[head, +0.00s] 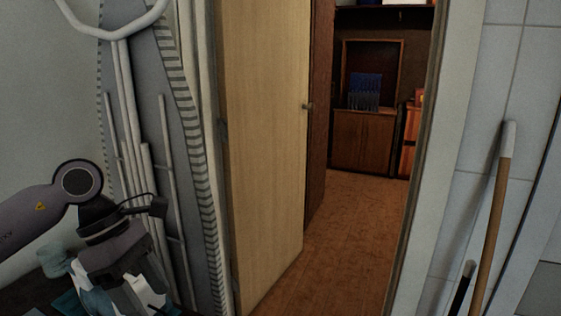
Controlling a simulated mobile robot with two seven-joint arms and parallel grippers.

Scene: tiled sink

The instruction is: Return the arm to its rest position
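My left arm comes in from the left edge and bends down at a round joint. My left gripper (140,296) hangs at the lower left, pointing down, partly cut off by the bottom edge. Its fingertips are not clear enough to tell whether it is open or shut. Pale bluish and teal items (66,262) are close beside and behind it, and I cannot tell if it touches them. My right gripper is out of view.
A light wooden door (264,130) stands open in a doorway with a brown floor (345,225) beyond. A wooden cabinet (363,140) stands in the far room. White pipes (130,130) run up the left wall. A wooden handle (492,225) leans against the right tiled wall.

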